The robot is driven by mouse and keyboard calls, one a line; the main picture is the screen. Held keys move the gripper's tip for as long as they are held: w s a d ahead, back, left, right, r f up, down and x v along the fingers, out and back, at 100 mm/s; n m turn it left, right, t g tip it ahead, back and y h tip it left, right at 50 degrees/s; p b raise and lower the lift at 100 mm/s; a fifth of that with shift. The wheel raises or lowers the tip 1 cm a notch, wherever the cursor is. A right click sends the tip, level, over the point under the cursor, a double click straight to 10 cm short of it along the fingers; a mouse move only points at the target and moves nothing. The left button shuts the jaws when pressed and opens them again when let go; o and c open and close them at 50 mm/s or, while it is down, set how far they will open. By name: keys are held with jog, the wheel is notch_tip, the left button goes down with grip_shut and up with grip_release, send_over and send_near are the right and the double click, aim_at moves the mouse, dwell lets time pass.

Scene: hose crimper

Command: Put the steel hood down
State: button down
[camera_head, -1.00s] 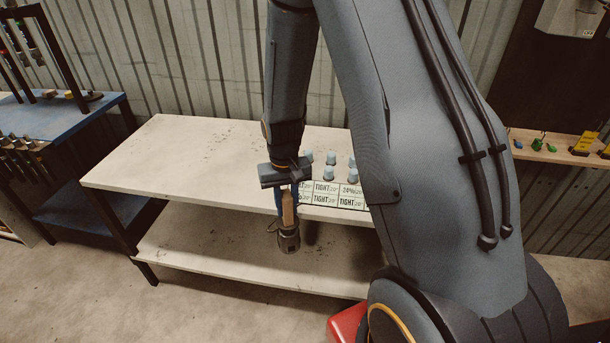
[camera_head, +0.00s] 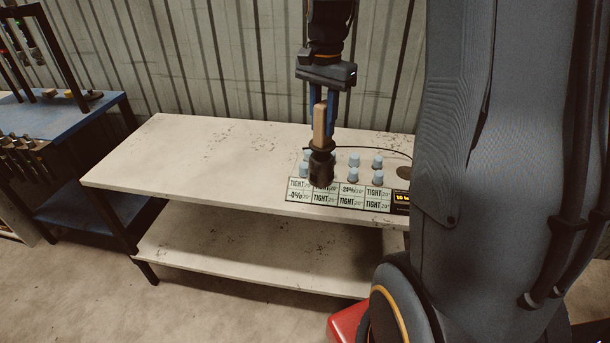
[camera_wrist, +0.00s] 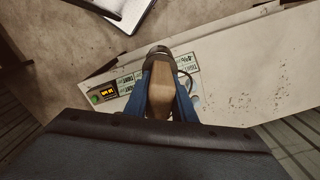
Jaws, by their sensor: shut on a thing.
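The steel hood (camera_head: 321,169) is a dark metal cup below a tan wooden grip (camera_head: 319,122). My gripper (camera_head: 323,105) is shut on this grip, with its blue fingers on either side, and points down. In the head view the hood hangs upright in front of the labelled panel on the table; I cannot tell whether it touches anything. In the wrist view the wooden grip (camera_wrist: 161,90) sits between the fingers, and the hood's rim (camera_wrist: 160,52) shows just beyond it. The hood's underside is hidden.
A white table (camera_head: 190,160) carries the panel (camera_head: 352,197) marked "TIGHT" and percentages, with several pale blue pegs (camera_head: 378,162) behind it. A dark cable curves behind the pegs. The table's left part is clear. A blue bench (camera_head: 70,135) stands at the left.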

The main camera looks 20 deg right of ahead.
aim_at(333, 141)
jog(key=d+r+m, duration=0.3)
jog(key=r, duration=0.4)
jog(key=shift+r, duration=0.2)
jog(key=shift+d, duration=0.1)
